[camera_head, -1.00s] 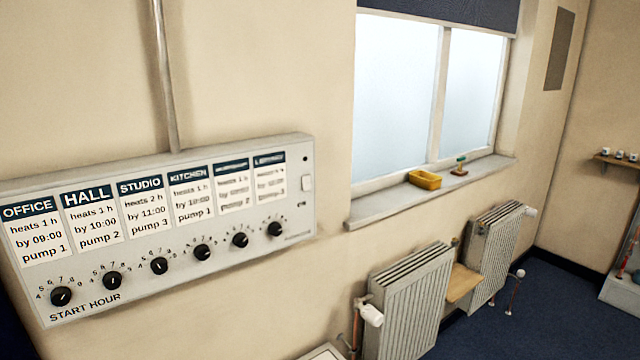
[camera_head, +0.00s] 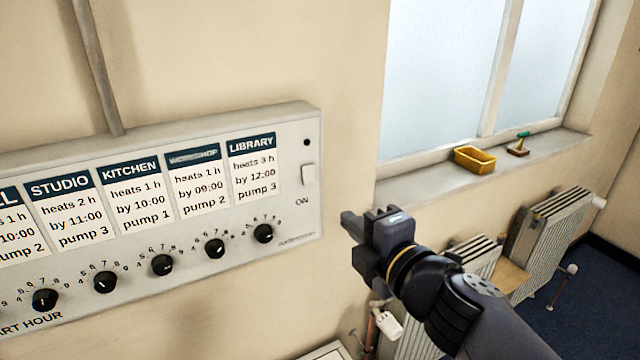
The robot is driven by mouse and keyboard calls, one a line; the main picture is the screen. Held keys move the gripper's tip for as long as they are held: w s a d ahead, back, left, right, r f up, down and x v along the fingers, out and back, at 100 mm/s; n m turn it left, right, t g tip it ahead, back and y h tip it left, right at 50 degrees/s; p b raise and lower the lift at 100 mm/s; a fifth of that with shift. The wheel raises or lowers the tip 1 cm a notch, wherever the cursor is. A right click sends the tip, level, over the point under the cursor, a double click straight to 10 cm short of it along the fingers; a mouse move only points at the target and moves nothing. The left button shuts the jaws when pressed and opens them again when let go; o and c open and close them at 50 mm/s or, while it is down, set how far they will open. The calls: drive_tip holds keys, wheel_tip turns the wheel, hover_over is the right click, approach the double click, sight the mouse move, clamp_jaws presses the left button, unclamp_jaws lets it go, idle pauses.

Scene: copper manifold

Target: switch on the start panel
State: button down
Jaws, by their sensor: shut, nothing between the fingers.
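The start panel (camera_head: 200,265) is a pale grey box on the wall at the left, with a row of black dials and room cards above them. The visible headings include STUDIO, KITCHEN and LIBRARY. A white rocker switch (camera_head: 308,174) sits near the panel's right end, above the word ON. A small dark round spot (camera_head: 306,142), unlit, is above the switch. My gripper (camera_head: 348,222) is shut and empty, in front of the wall just right of the panel, lower than the switch. It appears apart from the panel, though the depth is hard to judge.
A grey conduit (camera_head: 98,70) runs up from the panel. The window sill (camera_head: 410,190) holds a yellow tray (camera_head: 474,160) and a small green-handled item (camera_head: 519,145). Radiators (camera_head: 549,228) stand below, with a wooden shelf (camera_head: 508,276) between them. Blue floor lies at the right.

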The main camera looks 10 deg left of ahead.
drive_tip(key=b, duration=0.3)
approach(303, 184)
drive_tip(key=x, duration=0.6)
drive_tip(key=shift+w+f, duration=0.15)
drive_tip(key=shift+w, duration=0.1)
drive_tip(key=shift+f, duration=0.1)
drive_tip(key=shift+w+a+b, duration=0.15)
drive_tip(key=shift+w+b, duration=0.05)
drive_tip(key=shift+b, duration=0.15)
drive_tip(key=shift+s+f, duration=0.1)
